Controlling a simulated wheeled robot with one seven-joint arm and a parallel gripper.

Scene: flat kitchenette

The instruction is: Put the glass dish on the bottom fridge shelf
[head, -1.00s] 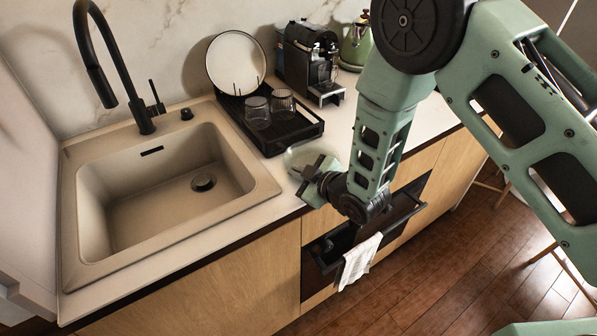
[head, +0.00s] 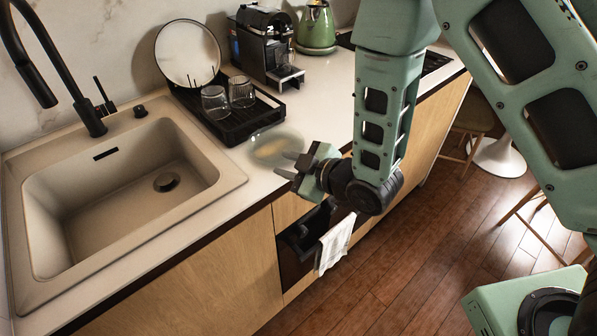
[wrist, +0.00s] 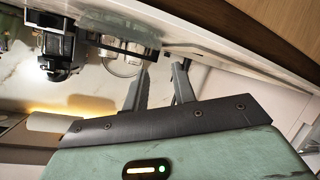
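The glass dish (head: 268,149), clear and shallow with a faint yellowish middle, lies on the countertop in front of the dish rack in the head view. My gripper (head: 286,165) is at its lower right edge in the picture, fingers apart and pointing towards it. I cannot tell whether a finger touches the rim. In the wrist view the two fingers (wrist: 163,82) are also apart with nothing clearly between them. No fridge or fridge shelf shows.
A black dish rack (head: 236,124) holds a plate (head: 188,54) and two glasses (head: 228,97). The sink (head: 110,200) is at left. A coffee machine (head: 262,48) and green kettle (head: 316,28) stand behind. A towel (head: 335,243) hangs on the cabinet front below.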

